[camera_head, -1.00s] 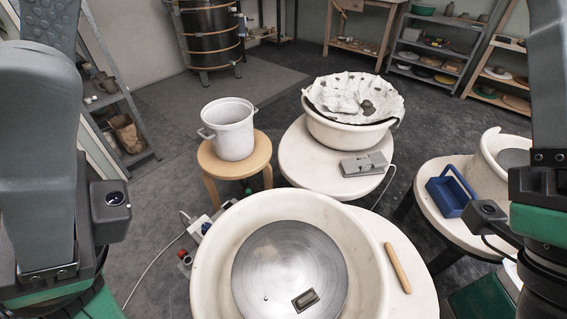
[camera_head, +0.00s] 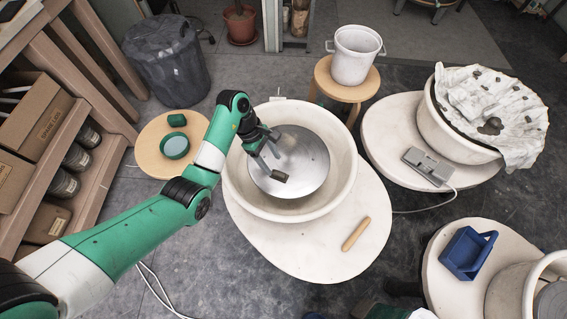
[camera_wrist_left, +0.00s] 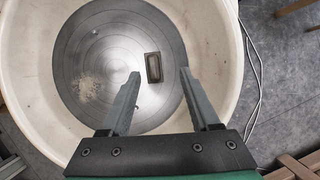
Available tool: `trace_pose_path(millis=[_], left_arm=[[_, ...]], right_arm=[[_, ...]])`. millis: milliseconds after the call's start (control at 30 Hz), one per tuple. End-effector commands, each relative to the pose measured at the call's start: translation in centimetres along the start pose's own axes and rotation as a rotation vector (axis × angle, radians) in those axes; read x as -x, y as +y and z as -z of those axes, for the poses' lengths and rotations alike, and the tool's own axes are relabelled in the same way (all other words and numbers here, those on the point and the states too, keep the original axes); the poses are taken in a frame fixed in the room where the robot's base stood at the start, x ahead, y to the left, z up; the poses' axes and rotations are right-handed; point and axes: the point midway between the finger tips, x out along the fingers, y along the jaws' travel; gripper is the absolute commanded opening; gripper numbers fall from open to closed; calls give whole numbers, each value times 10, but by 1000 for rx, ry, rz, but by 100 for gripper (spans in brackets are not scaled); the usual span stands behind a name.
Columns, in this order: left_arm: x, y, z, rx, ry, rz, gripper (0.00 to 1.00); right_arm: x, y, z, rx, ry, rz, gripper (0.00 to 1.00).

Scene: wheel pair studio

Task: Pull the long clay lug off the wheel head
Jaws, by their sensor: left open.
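The lug (camera_head: 280,176), a small dark oblong block, sits on the round grey metal wheel head (camera_head: 312,163), near its edge on my gripper's side. In the left wrist view the lug (camera_wrist_left: 153,67) shows as a dark block with a paler recessed top. My left gripper (camera_head: 268,158) is open and reaches over the wheel head from the left, its fingers pointing down toward the lug. In the left wrist view the lug lies between and slightly beyond the fingertips; I cannot tell the height gap. My right gripper is out of view.
A deep cream splash pan (camera_head: 345,185) rings the wheel head. A wooden stick (camera_head: 356,234) lies on the white table in front. A round stool with a green bowl (camera_head: 175,146) stands left; a white bucket (camera_head: 355,55) is behind. A blue caddy (camera_head: 467,253) is at right.

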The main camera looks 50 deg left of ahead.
Motion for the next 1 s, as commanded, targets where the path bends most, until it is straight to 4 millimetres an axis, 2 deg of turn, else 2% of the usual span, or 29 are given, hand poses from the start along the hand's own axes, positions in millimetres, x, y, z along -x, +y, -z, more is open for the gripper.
trace_pose_path(millis=[33, 100, 333, 467, 800, 1000], left_arm=[[12, 1, 4, 19, 0, -8, 62], [15, 1, 8, 29, -1, -13, 62], [5, 2, 10, 30, -3, -13, 62], [-15, 2, 10, 30, -3, -13, 62], [-86, 3, 10, 29, -3, -14, 62], [-102, 4, 9, 28, -3, -16, 62]], right_arm=[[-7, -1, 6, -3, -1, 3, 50], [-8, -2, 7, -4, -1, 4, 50], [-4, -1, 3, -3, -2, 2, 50], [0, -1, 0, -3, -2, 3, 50], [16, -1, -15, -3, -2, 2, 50], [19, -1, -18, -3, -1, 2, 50]])
